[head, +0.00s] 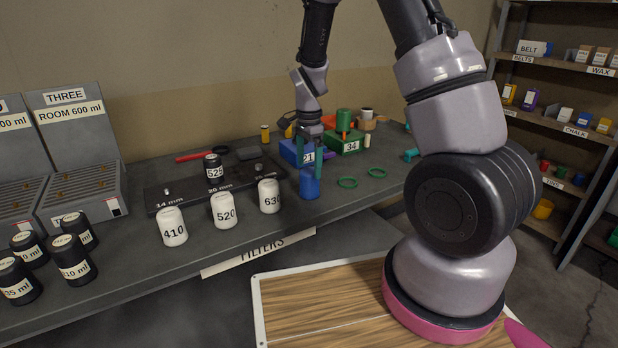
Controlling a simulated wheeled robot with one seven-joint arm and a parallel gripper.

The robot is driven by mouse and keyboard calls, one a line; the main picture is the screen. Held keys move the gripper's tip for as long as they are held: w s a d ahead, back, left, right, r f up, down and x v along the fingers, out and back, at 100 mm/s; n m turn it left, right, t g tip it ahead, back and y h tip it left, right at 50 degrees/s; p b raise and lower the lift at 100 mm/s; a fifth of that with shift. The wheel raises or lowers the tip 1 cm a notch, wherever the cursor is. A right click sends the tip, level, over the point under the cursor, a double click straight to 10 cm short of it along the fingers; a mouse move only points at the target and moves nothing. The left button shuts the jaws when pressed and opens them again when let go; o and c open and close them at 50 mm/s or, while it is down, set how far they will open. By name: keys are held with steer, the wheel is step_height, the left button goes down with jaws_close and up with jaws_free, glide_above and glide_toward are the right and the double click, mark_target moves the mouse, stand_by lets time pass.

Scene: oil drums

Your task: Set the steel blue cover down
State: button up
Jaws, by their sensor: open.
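A blue cylinder (309,187), which looks like the steel blue cover, is upright near the front edge of the grey bench (345,208). It seems to rest on the bench top. My gripper (310,170) points down over it, with its two teal fingers apart at either side of its upper part. I cannot tell whether a finger touches it. My gripper is open, and the cover's top is partly hidden by the fingers.
White jars (223,210) stand to the left before a dark block (165,194). Blue box 21 (290,152) and green box 34 (350,146) are behind. Black canisters (74,258) stand at far left.

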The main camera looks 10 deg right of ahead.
step_height(320, 180, up, 6)
steer(key=shift+r, duration=0.2)
steer(key=s+d+r+n+t+y, duration=0.1)
steer(key=s+d+r+n+t, duration=0.15)
steer(key=s+r, duration=0.65)
steer(key=s+d+r+n+t+y, duration=0.15)
steer(key=s+r+n, duration=0.3)
steer(key=r, duration=0.85)
steer(key=s+d+r+n+t, duration=0.2)
steer(key=s+r+n+t, duration=0.1)
steer(key=s, duration=0.6)
steer(key=shift+r, duration=0.15)
